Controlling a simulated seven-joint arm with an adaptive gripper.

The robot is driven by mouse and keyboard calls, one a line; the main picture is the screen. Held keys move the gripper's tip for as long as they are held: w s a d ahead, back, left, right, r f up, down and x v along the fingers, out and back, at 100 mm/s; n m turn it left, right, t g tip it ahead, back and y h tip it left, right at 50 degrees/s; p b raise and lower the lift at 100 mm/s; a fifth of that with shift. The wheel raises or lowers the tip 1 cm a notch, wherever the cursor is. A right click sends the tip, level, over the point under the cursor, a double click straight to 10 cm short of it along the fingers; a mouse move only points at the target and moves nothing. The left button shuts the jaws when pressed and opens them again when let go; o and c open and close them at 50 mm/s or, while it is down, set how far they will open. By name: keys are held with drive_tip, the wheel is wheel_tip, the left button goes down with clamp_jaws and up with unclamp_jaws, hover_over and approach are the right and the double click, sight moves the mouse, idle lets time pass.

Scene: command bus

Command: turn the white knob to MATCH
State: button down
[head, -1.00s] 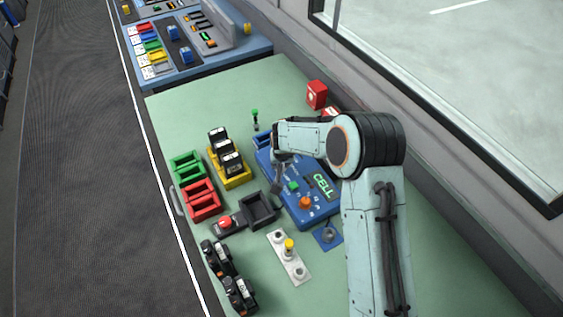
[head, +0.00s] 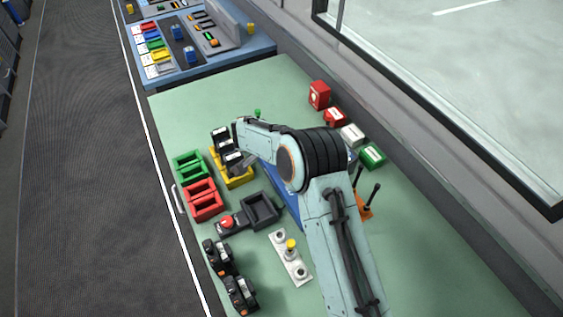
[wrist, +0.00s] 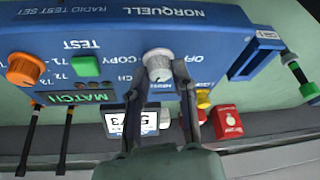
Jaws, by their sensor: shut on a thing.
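The white knob (wrist: 158,62) stands on the blue radio test set (wrist: 120,22), which appears upside down in the wrist view. My gripper (wrist: 160,80) is shut on the knob, one finger on each side. The labels OFF and COPY show beside the knob; other lettering is partly hidden by the fingers. A small display (wrist: 80,97) on the set shows green text that reads MATCH. In the head view my arm covers most of the test set, and the knob is hidden.
An orange knob (wrist: 25,68) and green button (wrist: 86,66) share the panel. Red and green bins (head: 203,199), a yellow tray (head: 238,181) and a dark bin (head: 261,209) stand left of my arm. Red, white and green boxes (head: 352,135) line the right side.

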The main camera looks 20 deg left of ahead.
drive_tip(key=shift+f+m, duration=0.1)
drive_tip(key=shift+m, duration=0.4)
drive_tip(key=c, duration=0.9)
unclamp_jaws()
drive_tip(key=v, duration=1.2)
drive_tip(key=shift+w+a, duration=0.1)
drive_tip(key=shift+a, duration=0.05)
